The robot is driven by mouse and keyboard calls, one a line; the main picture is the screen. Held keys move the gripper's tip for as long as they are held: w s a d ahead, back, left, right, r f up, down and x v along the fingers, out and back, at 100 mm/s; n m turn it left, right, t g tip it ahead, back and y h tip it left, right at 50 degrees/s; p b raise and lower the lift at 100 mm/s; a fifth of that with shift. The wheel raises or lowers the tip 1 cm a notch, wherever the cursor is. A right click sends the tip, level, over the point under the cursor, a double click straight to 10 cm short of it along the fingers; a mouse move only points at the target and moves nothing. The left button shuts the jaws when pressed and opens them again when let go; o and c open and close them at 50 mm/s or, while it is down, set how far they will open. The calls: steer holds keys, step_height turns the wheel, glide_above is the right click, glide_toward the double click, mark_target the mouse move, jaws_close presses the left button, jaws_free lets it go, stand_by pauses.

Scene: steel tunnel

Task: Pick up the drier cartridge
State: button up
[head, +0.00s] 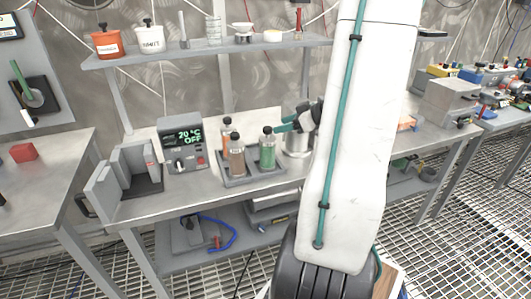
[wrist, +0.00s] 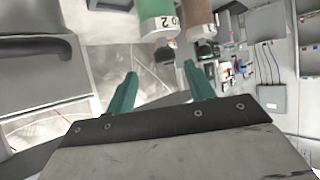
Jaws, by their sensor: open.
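No part is clearly marked as the drier cartridge, and I cannot tell which it is. A green bottle (head: 267,154) and a brown bottle (head: 237,160), both with dark caps, stand upright in a grey tray (head: 252,180) on the steel bench, with another dark-capped bottle behind. My gripper (head: 284,127) has teal fingers and is just right of the green bottle's cap, partly hidden by my arm. In the wrist view my gripper (wrist: 160,72) is open with nothing between the fingers. The green bottle (wrist: 155,12) and brown bottle (wrist: 200,12) show beyond the fingertips there.
A metal pot (head: 297,146) stands under my gripper, partly hidden by my arm. A display unit (head: 183,146) and a grey holder (head: 130,172) stand left of the tray. A shelf (head: 200,50) with jars runs above. The bench front is clear.

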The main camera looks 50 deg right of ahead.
mark_target(271, 128)
steer(key=x, duration=0.6)
steer(key=shift+w+a+f, duration=0.15)
steer(key=shift+w+a, duration=0.1)
steer(key=shift+a, duration=0.2)
jaws_close()
